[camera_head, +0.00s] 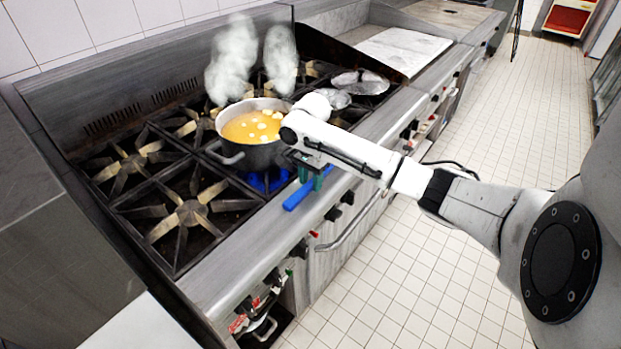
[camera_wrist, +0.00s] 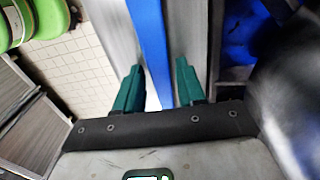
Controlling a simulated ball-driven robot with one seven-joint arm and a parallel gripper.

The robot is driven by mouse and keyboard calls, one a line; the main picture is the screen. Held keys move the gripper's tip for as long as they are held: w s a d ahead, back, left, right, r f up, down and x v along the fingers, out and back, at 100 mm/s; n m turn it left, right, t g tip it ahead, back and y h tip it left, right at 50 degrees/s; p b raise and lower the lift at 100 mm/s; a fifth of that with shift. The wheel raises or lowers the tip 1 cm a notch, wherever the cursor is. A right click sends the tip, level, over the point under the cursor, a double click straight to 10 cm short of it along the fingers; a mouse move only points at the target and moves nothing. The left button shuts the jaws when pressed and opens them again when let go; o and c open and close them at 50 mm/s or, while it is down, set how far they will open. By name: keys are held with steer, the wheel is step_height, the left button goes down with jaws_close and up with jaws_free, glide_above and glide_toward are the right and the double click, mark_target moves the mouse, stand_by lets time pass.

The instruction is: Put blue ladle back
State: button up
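The blue ladle handle (camera_head: 297,199) lies along the steel front edge of the stove, beside the pot. The ladle's bowl is not visible. My gripper (camera_head: 315,176) points down over the handle, its green fingertips on either side of it. In the wrist view, the blue handle (camera_wrist: 152,45) runs between the two fingers of my gripper (camera_wrist: 157,88). The fingers stand apart and look open; whether either one touches the handle is unclear.
A pot (camera_head: 248,157) of orange soup with pale pieces steams on the burners, close to my wrist. Blue flame (camera_head: 268,182) shows beneath it. Metal dishes (camera_head: 361,82) stand farther back on the stove (camera_head: 222,281). The tiled floor (camera_head: 480,115) at right is clear.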

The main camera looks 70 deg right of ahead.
steer(key=shift+o, duration=0.8)
steer(key=shift+r, duration=0.15)
step_height(320, 180, up, 12)
steer(key=shift+o, duration=0.4)
stand_by(0.7)
